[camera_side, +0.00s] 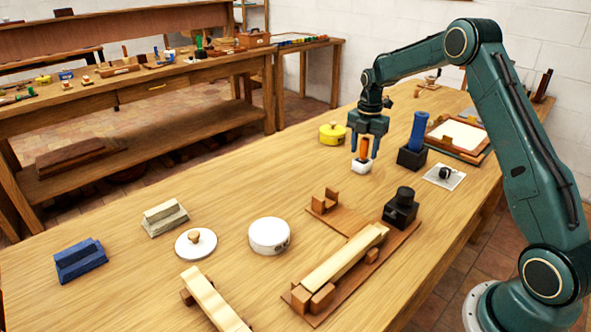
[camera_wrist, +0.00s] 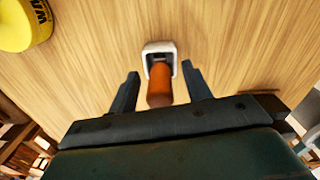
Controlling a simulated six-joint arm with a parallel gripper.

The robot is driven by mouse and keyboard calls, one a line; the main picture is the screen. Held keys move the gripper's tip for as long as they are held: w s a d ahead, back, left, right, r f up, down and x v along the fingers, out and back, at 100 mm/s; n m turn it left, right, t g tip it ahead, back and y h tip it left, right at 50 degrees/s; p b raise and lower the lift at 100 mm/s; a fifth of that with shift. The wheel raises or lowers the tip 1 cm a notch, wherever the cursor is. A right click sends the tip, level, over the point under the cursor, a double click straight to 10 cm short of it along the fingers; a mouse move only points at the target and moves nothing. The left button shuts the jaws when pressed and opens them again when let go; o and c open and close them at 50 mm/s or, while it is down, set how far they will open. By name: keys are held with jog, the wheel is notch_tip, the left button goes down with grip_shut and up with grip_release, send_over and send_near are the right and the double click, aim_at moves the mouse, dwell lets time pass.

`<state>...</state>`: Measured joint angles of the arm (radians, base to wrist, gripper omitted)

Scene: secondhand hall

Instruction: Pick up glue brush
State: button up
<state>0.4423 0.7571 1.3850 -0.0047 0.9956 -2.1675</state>
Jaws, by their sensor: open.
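What looks like the glue brush is an orange-brown handle (camera_side: 364,147) standing upright in a small white holder (camera_side: 362,167) on the wooden table. In the wrist view the handle (camera_wrist: 160,88) points toward the camera and the white holder (camera_wrist: 152,47) is behind its far end. My gripper (camera_side: 365,153) is open, pointing down over the handle. In the wrist view my gripper (camera_wrist: 160,72) has one finger on each side of the handle, with a gap visible on both sides. Any bristles are hidden.
A yellow tin (camera_side: 332,133) stands to the left of the holder. A blue cylinder in a black block (camera_side: 412,157) stands close on the right. A black object on a white card (camera_side: 444,176) lies further right. A white round tin (camera_side: 269,235) and a wooden jig (camera_side: 345,262) are nearer.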

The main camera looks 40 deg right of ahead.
grip_shut()
jog(key=shift+r, duration=0.1)
dwell(0.3)
notch_tip(320, 180, up, 20)
dwell(0.8)
dwell(0.5)
